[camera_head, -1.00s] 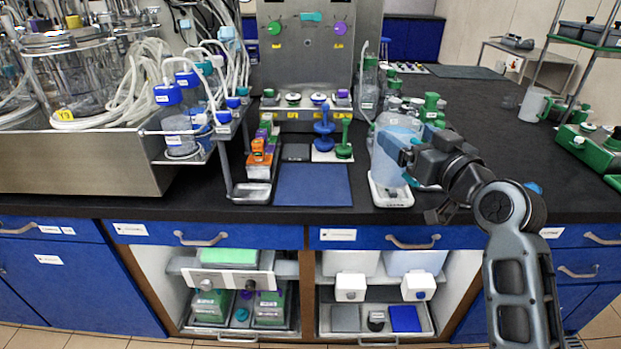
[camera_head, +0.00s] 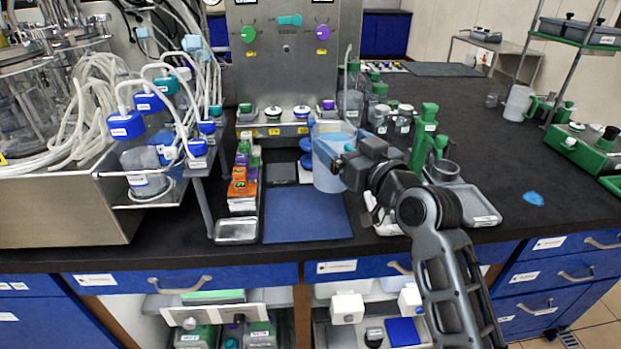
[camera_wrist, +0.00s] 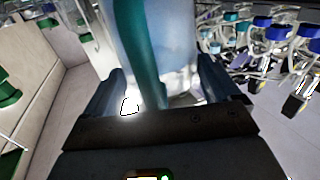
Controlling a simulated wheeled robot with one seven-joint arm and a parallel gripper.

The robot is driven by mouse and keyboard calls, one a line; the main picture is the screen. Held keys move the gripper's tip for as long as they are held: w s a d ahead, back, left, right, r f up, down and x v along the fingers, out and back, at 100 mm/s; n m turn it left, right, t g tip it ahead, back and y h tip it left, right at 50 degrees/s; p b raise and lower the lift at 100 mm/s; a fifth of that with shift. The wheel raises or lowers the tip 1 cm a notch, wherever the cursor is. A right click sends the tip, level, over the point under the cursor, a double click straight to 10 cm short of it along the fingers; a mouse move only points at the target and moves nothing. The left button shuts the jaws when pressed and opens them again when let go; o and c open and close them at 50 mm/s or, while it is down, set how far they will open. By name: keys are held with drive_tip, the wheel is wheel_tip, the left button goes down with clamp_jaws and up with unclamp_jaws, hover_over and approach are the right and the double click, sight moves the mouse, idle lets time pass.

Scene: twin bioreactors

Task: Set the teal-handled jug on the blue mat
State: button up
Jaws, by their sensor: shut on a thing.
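The jug (camera_head: 328,165) is a translucent pale-blue vessel, held upright at the back right edge of the blue mat. My gripper (camera_head: 345,172) is shut on its handle side, at the jug's right. In the wrist view the teal handle (camera_wrist: 138,45) runs between my gripper's fingers (camera_wrist: 165,90), with the pale jug body behind it. The blue mat (camera_head: 306,216) lies flat and bare near the counter's front edge. I cannot tell whether the jug's base touches anything.
An orange-and-purple row of boxes (camera_head: 243,185) and a metal tray (camera_head: 237,231) stand left of the mat. A white scale (camera_head: 384,222) is at its right, partly behind my arm. The control panel (camera_head: 285,60) stands behind.

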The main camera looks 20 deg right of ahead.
drive_tip(key=w+a+f+p, duration=0.1)
drive_tip(key=w+a+f, duration=0.1)
drive_tip(key=a+f, duration=0.3)
drive_tip(key=shift+a+f, duration=0.25)
drive_tip(key=shift+f, duration=0.95)
drive_tip(key=shift+f, duration=0.1)
drive_tip(key=o, duration=1.8)
drive_tip(key=shift+f, duration=0.1)
drive_tip(key=shift+c, duration=0.2)
drive_tip(key=s+b, duration=0.2)
drive_tip(key=s, duration=1)
drive_tip(key=shift+d, duration=0.45)
